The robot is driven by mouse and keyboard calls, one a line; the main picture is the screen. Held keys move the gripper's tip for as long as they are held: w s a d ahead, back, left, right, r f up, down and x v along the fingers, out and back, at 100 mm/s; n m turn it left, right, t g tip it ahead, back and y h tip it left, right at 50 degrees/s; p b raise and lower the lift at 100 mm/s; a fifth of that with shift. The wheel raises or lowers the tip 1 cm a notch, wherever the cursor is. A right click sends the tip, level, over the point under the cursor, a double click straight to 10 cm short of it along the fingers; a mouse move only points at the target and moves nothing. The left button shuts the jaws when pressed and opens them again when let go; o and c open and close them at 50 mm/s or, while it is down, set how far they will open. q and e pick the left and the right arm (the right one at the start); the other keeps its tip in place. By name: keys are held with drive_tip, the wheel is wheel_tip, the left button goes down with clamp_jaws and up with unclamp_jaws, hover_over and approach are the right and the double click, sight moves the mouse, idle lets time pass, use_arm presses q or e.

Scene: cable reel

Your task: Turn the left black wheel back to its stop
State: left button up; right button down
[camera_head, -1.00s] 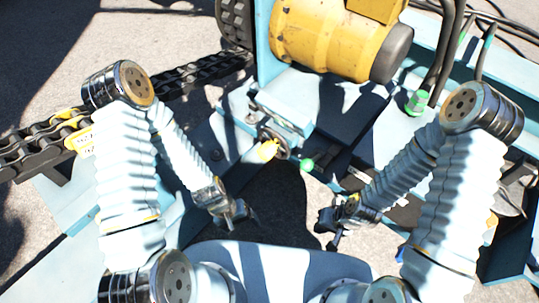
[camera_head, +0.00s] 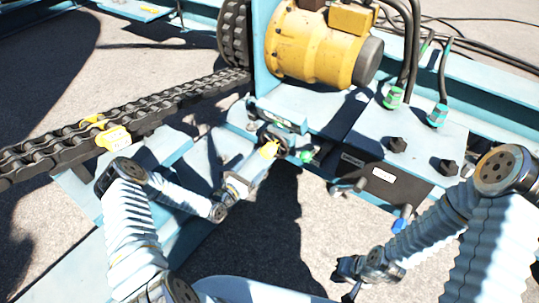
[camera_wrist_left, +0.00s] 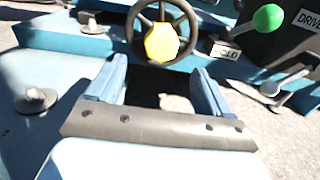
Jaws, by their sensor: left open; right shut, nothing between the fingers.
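The black wheel (camera_head: 273,134) is a small spoked handwheel with a yellow hub, on the blue frame below the yellow motor. In the left wrist view the wheel (camera_wrist_left: 162,42) is upper centre, facing me, its lower rim just beyond my fingers. My left gripper (camera_head: 256,168) is open and points at the wheel from the lower left. In the left wrist view its blue fingers (camera_wrist_left: 158,78) stand apart with only ground showing between them; the wheel is not gripped. My right gripper (camera_head: 346,277) is shut and empty at the lower right, away from the wheel.
A green-knobbed lever (camera_wrist_left: 268,18) stands right of the wheel, near a DRIVE label (camera_wrist_left: 308,20). The yellow motor (camera_head: 320,48) is above. A black cable chain (camera_head: 120,115) runs left. Black knobs (camera_head: 397,145) and hose fittings (camera_head: 393,97) sit right. Open ground lies below.

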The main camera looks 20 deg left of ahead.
sight(264, 156)
use_arm(q)
drive_tip(key=b+x, duration=0.1)
drive_tip(key=x, duration=0.9)
drive_tip(key=shift+w+d+f, duration=0.1)
drive_tip(key=shift+w+d, duration=0.05)
drive_tip(key=shift+w, duration=0.1)
drive_tip(key=shift+c, duration=0.5)
drive_tip(key=c, duration=1.3)
